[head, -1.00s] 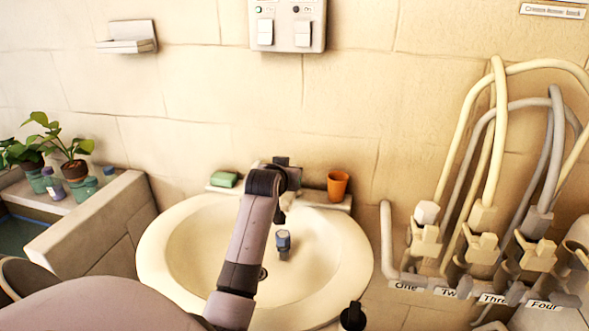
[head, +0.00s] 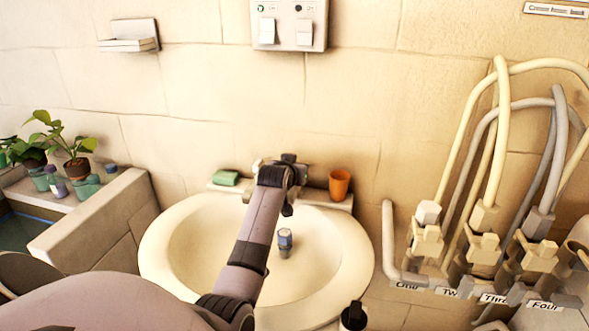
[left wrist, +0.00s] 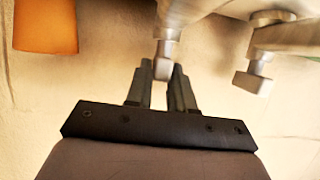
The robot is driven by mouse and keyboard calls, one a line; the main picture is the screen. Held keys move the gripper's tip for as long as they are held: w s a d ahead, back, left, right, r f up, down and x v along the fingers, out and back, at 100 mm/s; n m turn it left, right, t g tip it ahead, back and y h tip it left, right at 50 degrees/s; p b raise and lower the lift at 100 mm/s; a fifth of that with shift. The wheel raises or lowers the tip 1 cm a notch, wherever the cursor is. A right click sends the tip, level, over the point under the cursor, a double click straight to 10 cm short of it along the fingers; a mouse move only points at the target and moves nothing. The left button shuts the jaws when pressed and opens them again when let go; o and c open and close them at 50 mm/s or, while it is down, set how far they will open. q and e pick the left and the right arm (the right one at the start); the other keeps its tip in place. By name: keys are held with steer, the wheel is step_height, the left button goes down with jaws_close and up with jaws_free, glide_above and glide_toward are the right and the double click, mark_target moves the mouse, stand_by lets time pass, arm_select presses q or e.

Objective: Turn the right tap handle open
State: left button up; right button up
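The tap stands at the back of the washbasin, mostly hidden behind my left arm in the head view. In the left wrist view a pale metal tap handle (left wrist: 165,66), the one nearer the orange cup, is at my left gripper's fingertips (left wrist: 162,72). The fingers are a little apart, with the handle's end at the gap; I cannot tell whether they touch it. The other tap handle (left wrist: 254,80) is farther right in that view. In the head view my left gripper (head: 290,161) is over the back rim, its fingers hard to make out. My right gripper is not in view.
An orange cup (head: 340,185) and a green soap (head: 226,178) stand on the back ledge of the cream washbasin (head: 155,262). A blue-topped piece (head: 285,238) stands in the bowl. Several hoses and valves (head: 482,249) are at right. A dark-topped object (head: 354,314) is at the bottom edge.

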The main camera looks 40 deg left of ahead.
arm_select(q)
jaws_close()
